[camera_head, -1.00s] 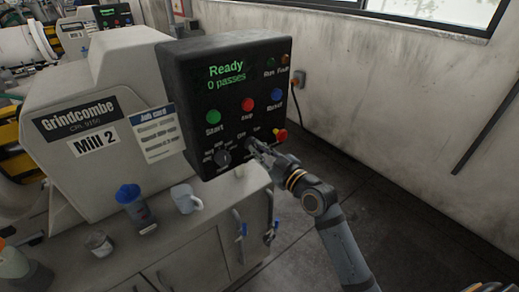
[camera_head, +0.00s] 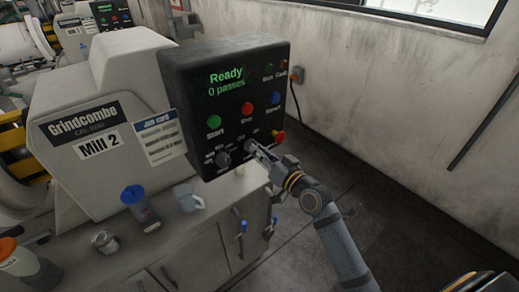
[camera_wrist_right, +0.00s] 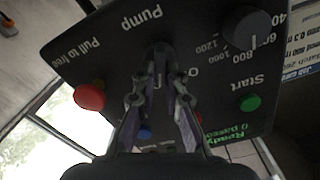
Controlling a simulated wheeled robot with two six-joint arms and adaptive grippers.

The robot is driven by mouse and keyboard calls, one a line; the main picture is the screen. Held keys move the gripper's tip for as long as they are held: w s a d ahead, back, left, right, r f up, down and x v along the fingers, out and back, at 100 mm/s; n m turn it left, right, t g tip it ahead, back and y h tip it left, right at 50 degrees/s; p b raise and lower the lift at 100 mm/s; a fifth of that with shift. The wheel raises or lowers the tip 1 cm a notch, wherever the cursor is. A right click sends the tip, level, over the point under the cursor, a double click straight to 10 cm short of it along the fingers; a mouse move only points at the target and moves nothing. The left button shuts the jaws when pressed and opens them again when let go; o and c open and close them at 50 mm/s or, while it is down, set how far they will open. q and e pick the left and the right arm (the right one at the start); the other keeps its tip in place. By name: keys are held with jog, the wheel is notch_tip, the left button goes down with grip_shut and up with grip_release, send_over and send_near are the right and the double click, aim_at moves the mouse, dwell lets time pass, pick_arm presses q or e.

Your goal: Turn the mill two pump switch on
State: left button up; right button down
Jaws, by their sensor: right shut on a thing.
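The Mill 2 control box (camera_head: 184,122) is black, and its screen reads "Ready" and "0 passes". The dark pump switch (camera_head: 249,145) is low on its face, right of the speed dial. My right gripper (camera_head: 257,150) is at the switch and mostly covers it. In the right wrist view my right gripper (camera_wrist_right: 158,68) is shut on the switch (camera_wrist_right: 160,52), under the word "Pump" in that upside-down picture. The fingers hide most of the switch and part of its "On" and "Off" marks, so its exact setting is unclear. My left gripper is not in view.
A red pull-to-free knob (camera_head: 279,136) sits close right of the switch. The speed dial (camera_head: 223,159) is close left. Green, red and blue buttons are above. Floor to the right is clear.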

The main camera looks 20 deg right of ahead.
jog(key=shift+m, duration=0.6)
jog(key=c, duration=1.4)
grip_release()
jog(key=shift+s, duration=0.1)
jog(key=v, duration=0.7)
jog(key=shift+s+d, duration=0.1)
jog(key=shift+s, duration=0.05)
